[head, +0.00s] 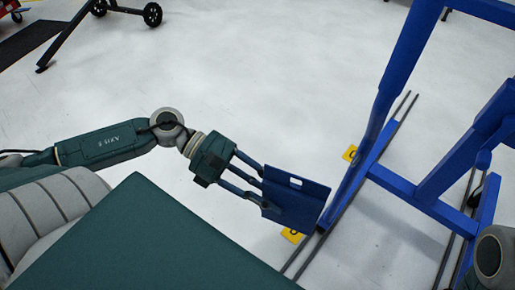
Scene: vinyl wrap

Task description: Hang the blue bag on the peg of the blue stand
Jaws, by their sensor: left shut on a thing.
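The blue bag (298,203) is a flat dark-blue piece with a small slot near its top edge. My left gripper (256,187) is shut on the bag's left side and holds it out over the floor. The blue stand (378,120) rises just right of the bag, with a tall post and angled beams. My right gripper is not in view.
Dark rods (345,205) run along the stand's base on the floor. A black wheeled frame (100,10) stands at the upper left. The pale floor between is clear.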

